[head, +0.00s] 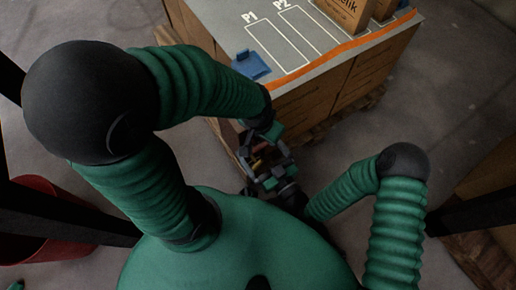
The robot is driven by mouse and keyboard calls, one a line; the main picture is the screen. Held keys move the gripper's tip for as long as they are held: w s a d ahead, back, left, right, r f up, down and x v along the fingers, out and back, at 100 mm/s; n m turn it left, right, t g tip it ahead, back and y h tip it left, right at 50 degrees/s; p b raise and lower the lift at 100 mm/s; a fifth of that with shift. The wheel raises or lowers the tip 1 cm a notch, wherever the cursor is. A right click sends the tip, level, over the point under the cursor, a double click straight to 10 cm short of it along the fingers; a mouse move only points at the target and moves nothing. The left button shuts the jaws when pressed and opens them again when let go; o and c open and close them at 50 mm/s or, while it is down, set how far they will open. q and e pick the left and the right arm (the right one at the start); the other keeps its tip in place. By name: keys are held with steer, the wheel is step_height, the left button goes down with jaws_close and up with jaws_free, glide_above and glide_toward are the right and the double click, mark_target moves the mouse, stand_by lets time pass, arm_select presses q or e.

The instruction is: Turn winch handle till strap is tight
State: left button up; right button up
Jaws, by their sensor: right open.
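An orange strap (345,50) runs along the near edge of a large carton load with a grey top sheet (225,30). Below the load's near corner is a small dark cluster with a yellowish part (258,162); I cannot make out a winch handle in it. My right gripper (268,172) reaches in from the right and is open at this cluster; whether it touches anything is unclear. My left arm comes over from the left and ends just above, close to the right gripper. My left gripper (268,132) is dark and small, and its jaws cannot be made out.
A blue piece (251,65) lies on the sheet near outlines marked P1 and P2. Cartons (345,12) stand on top. The load rests on a wooden pallet (345,105). A red tub (45,215) stands at left, another pallet (485,258) at right. Grey floor is clear between.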

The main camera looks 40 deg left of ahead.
arm_select(q)
steer(key=shift+f, duration=0.1)
arm_select(e)
steer(key=shift+w+a, duration=0.1)
steer(key=shift+a, duration=0.15)
steer(key=shift+c, duration=0.4)
steer(key=c, duration=1.1)
steer(key=shift+o, duration=0.2)
